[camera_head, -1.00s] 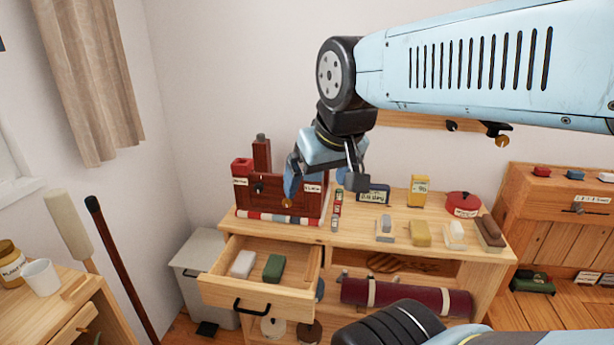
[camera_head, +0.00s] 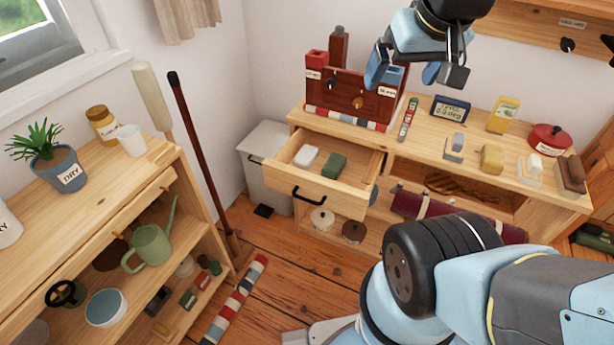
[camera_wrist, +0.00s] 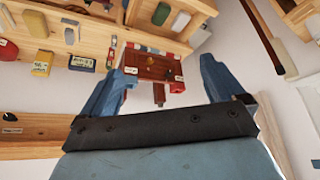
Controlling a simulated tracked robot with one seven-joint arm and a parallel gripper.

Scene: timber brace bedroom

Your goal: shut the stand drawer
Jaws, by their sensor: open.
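The stand drawer (camera_head: 310,187) is pulled out at the left end of the wooden stand (camera_head: 445,160). It has a black bar handle (camera_head: 308,196) on its front. A white block (camera_head: 306,156) and a green block (camera_head: 334,166) lie inside it. My gripper (camera_head: 418,78) is open and empty, above and behind the drawer, near the dark red box on the stand top. In the wrist view my gripper (camera_wrist: 165,82) has its two blue fingers apart, with the red box (camera_wrist: 150,67) between them in the picture. The drawer shows at the top of the wrist view (camera_wrist: 178,5).
A dark red box (camera_head: 350,96) with knobs stands on the stand above the drawer. A grey bin (camera_head: 265,158) is left of the drawer. A broom (camera_head: 200,150) leans by the wall, beside a shelf (camera_head: 110,215). Some floor (camera_head: 285,260) before the drawer is clear.

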